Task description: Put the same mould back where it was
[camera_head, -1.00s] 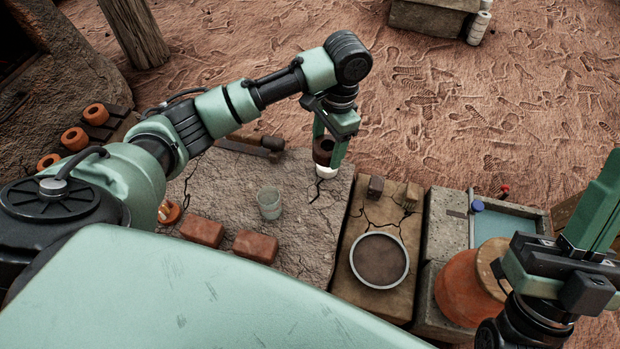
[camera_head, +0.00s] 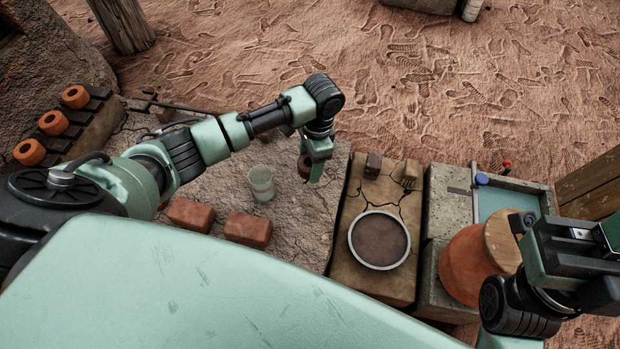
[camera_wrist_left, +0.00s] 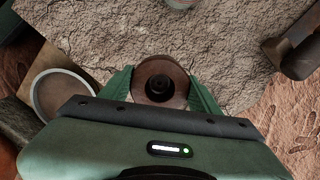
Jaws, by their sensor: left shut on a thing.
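My left gripper (camera_head: 311,170) is shut on a brown round mould (camera_head: 304,165) over the right part of the rough stone slab (camera_head: 285,220). In the left wrist view the mould (camera_wrist_left: 160,67) sits between the two green fingers, with a dark round centre facing the camera. In the head view a finger hides part of it, and I cannot tell whether its underside touches the slab. My right gripper (camera_head: 600,245) is at the right edge of the head view, cut off, and its fingertips do not show.
A glass cup (camera_head: 261,183) stands on the slab left of my left gripper. Two red bricks (camera_head: 190,213) (camera_head: 247,229) lie nearer. A round pan (camera_head: 379,239) is on the board to the right. Orange clay rings (camera_head: 53,122) sit at far left.

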